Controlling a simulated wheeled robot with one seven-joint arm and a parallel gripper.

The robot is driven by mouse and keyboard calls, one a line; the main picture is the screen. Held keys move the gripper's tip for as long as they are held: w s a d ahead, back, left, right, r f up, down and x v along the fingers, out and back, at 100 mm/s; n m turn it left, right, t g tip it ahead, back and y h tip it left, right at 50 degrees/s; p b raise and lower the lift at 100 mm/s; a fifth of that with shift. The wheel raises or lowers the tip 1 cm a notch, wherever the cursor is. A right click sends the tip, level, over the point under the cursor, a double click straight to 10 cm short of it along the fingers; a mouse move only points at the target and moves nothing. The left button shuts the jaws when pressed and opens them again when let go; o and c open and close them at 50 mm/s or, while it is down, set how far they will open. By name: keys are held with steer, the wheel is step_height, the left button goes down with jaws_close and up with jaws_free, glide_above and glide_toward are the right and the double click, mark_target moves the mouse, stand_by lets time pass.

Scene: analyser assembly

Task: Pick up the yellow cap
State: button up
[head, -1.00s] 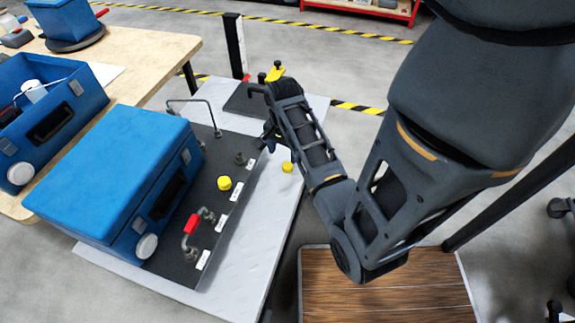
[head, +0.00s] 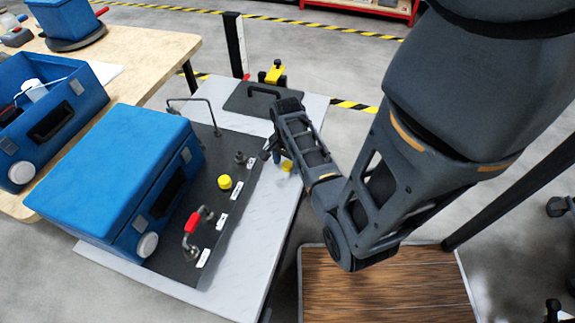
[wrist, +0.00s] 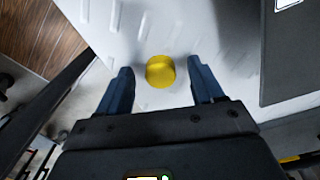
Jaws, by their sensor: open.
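A yellow cap (wrist: 160,72) lies on the light grey tabletop. In the wrist view it sits between and slightly beyond the two blue fingertips of my gripper (wrist: 163,78), with a gap on each side. In the head view the cap (head: 287,165) is partly hidden by my gripper (head: 275,150), which is low over the table's right side. My gripper is open and empty. A second yellow cap (head: 225,182) sits on the dark panel to the left.
A blue analyser box (head: 115,185) stands on the dark panel, with a red-handled valve (head: 192,222) and pipe fittings beside it. A dark plate with a handle (head: 248,100) lies at the table's far end. The table's right edge is close to the cap.

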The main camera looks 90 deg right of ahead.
steer(key=c, duration=1.1)
steer(key=shift+r, duration=0.1)
